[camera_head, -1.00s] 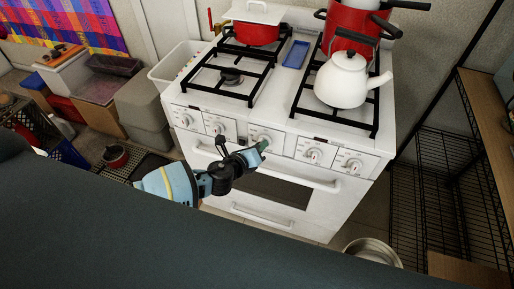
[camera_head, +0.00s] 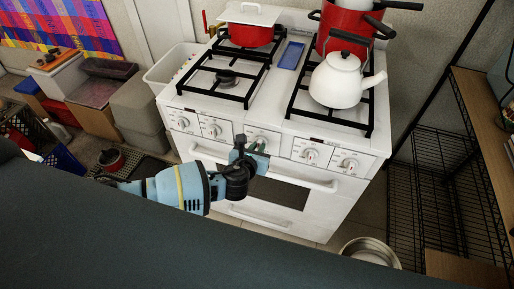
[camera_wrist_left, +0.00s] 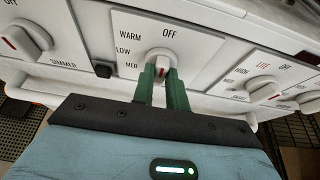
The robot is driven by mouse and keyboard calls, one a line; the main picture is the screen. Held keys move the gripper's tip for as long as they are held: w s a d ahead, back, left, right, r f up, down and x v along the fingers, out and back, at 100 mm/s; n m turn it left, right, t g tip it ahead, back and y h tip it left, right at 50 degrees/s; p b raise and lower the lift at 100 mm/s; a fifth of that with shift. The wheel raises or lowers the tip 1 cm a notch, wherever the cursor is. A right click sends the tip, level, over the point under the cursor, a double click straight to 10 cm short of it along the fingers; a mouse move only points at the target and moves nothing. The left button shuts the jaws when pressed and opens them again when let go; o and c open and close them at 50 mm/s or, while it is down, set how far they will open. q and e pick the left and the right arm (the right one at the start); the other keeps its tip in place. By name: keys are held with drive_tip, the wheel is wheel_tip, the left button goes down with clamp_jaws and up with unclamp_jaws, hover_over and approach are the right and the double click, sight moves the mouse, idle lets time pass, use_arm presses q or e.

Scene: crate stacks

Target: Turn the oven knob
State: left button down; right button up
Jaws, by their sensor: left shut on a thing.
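The white stove (camera_head: 300,200) stands ahead with a row of white knobs on its front panel. The oven knob (camera_wrist_left: 160,57), with a red mark, is the middle one; its label reads OFF, WARM, LOW, MED. My left gripper (camera_head: 258,143) is at this knob, and the wrist partly hides it in the head view. In the left wrist view the green fingers of my left gripper (camera_wrist_left: 163,75) are shut on the knob, one on each side. The red mark shows between the fingertips. My right gripper is not in view.
Other knobs flank it, one on the left (camera_wrist_left: 25,40) and one on the right (camera_wrist_left: 265,90). The oven handle (camera_head: 300,180) runs below the panel. A white kettle (camera_head: 338,82) and a red pot (camera_head: 250,34) stand on top. A wire shelf (camera_head: 430,190) is at the right.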

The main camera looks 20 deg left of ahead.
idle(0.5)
use_arm(q)
drive_tip(key=c, duration=1.4)
unclamp_jaws()
drive_tip(key=v, duration=0.7)
drive_tip(key=shift+s+r, duration=0.25)
drive_tip(key=shift+s, duration=0.05)
